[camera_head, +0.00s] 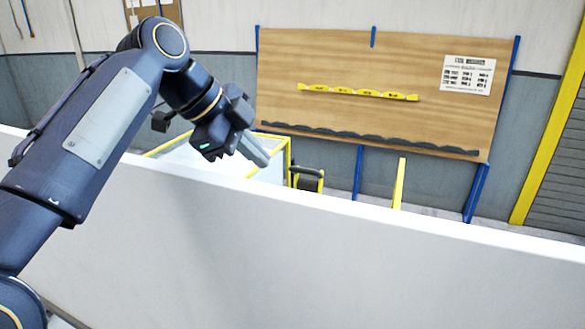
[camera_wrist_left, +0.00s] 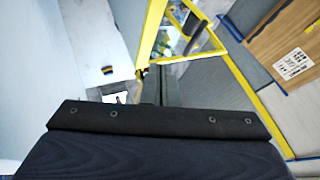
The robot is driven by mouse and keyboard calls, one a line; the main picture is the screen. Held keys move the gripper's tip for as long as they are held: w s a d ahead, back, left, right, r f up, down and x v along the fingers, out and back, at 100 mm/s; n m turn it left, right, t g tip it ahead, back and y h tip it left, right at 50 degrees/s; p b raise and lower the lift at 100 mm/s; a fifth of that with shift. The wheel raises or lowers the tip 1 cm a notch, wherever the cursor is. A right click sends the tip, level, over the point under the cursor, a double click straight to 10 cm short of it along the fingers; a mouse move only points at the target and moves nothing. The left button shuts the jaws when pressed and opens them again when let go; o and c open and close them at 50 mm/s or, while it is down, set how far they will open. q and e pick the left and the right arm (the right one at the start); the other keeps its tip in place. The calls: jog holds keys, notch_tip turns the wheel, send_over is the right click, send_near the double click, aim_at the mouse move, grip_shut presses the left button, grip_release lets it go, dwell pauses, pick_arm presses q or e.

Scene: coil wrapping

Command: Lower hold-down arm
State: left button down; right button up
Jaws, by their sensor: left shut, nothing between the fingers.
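My left gripper (camera_head: 258,153) reaches in from the left over a white panel in the head view. Its pale grey fingers are together and empty, pointing down and to the right. Beyond the panel stands a yellow frame (camera_head: 289,158), with a dark roller-like part (camera_head: 310,184) just right of the fingers in the picture. In the left wrist view the yellow frame (camera_wrist_left: 151,35) shows ahead, with a dark bar (camera_wrist_left: 194,38) on it. I cannot tell for sure which part is the hold-down arm. My right gripper is not in view.
A long white panel (camera_head: 330,250) crosses the foreground. A wooden board (camera_head: 340,120) with blue posts stands behind, carrying a yellow strip (camera_head: 358,92) and a paper sheet (camera_head: 468,75). A yellow post (camera_head: 398,184) rises behind the panel.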

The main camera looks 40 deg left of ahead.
aim_at(293, 168)
pick_arm(q)
jog(key=w+f+p, duration=0.1)
jog(key=w+f, duration=0.3)
jog(key=w, duration=0.1)
jog(key=w+d+f+p, duration=0.1)
jog(key=w, duration=0.1)
jog(key=shift+w+f+p, duration=0.25)
jog(key=shift+f+p, duration=0.05)
jog(key=shift+f, duration=0.1)
jog(key=shift+w+a+f, duration=0.1)
jog(key=shift+w, duration=0.35)
